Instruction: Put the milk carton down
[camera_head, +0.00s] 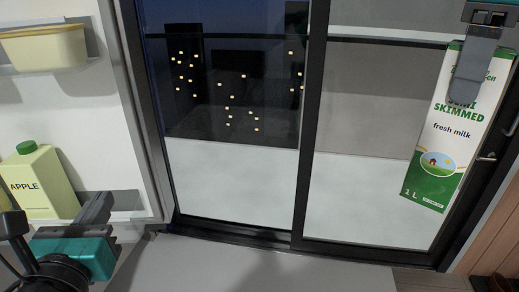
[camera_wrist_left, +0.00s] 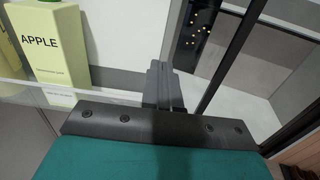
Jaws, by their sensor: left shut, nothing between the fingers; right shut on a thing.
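The milk carton (camera_head: 447,135) is white and green, marked semi skimmed fresh milk, and hangs slightly tilted at the upper right of the head view. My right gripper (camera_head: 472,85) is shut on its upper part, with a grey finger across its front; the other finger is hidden. The carton is held up in front of the glass door. My left gripper (camera_head: 103,207) is shut and empty at the lower left, beside the apple juice carton. In the left wrist view its fingers (camera_wrist_left: 160,85) are together with nothing between them.
A green apple carton (camera_head: 42,185) stands on a door shelf at the left, also seen in the left wrist view (camera_wrist_left: 55,45). A yellow tub (camera_head: 45,48) sits on the shelf above. A black-framed sliding glass door (camera_head: 302,130) stands behind. The grey floor (camera_head: 270,265) looks clear.

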